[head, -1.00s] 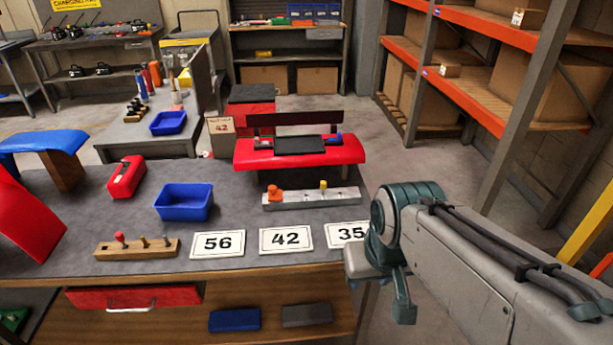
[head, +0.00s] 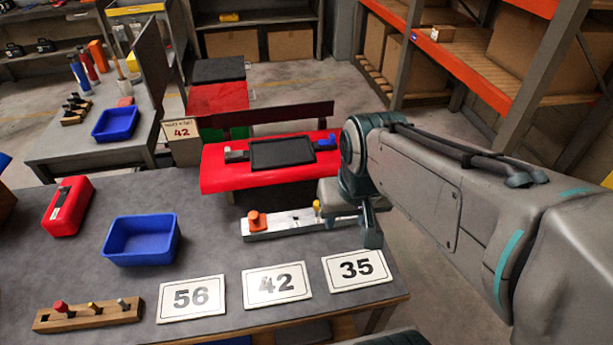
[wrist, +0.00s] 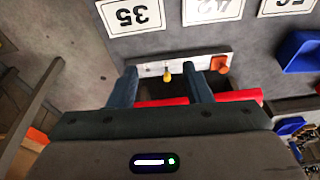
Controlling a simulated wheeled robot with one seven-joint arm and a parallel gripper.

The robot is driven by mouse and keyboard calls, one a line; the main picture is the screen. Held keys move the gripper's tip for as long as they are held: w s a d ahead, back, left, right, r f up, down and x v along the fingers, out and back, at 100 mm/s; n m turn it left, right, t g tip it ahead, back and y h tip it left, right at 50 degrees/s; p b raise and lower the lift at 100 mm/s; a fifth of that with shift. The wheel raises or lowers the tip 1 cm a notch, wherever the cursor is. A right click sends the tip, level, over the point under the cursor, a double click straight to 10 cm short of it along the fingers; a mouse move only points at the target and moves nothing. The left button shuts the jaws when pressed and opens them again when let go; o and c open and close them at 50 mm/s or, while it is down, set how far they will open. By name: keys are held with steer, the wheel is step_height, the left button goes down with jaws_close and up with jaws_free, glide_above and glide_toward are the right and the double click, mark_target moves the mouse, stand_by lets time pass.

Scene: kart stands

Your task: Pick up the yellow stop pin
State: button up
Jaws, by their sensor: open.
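The yellow stop pin (head: 317,208) stands upright near the right end of a pale metal bar (head: 288,222), close beside my arm in the head view. An orange knob (head: 256,221) sits at the bar's left end. In the wrist view the yellow stop pin (wrist: 167,76) shows between the two fingers of my gripper (wrist: 162,72), with the orange knob (wrist: 219,64) to the right, outside the fingers. My gripper is open and empty.
A red stand with a black tray (head: 283,152) lies just behind the bar. Number cards, including 35 (head: 356,270), lie in front. A blue bin (head: 141,240) and a wooden pin block (head: 88,315) are to the left. Orange shelving (head: 470,65) stands behind my arm.

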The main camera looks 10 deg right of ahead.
steer(key=w+f+m+g, duration=0.15)
steer(key=w+m, duration=0.25)
steer(key=w, duration=0.6)
steer(key=m+g, duration=0.1)
steer(key=m, duration=0.3)
glide_above(317, 207)
steer(key=w+d, duration=0.1)
step_height(317, 207, down, 7)
step_height(317, 207, down, 9)
steer(key=shift+w+r, duration=0.1)
steer(key=shift+r, duration=0.05)
steer(key=f, duration=0.2)
steer(key=f+p, duration=0.1)
steer(key=shift+a+f, duration=0.35)
steer(key=shift+f, duration=0.75)
steer(key=shift+c, duration=0.4)
jaws_close()
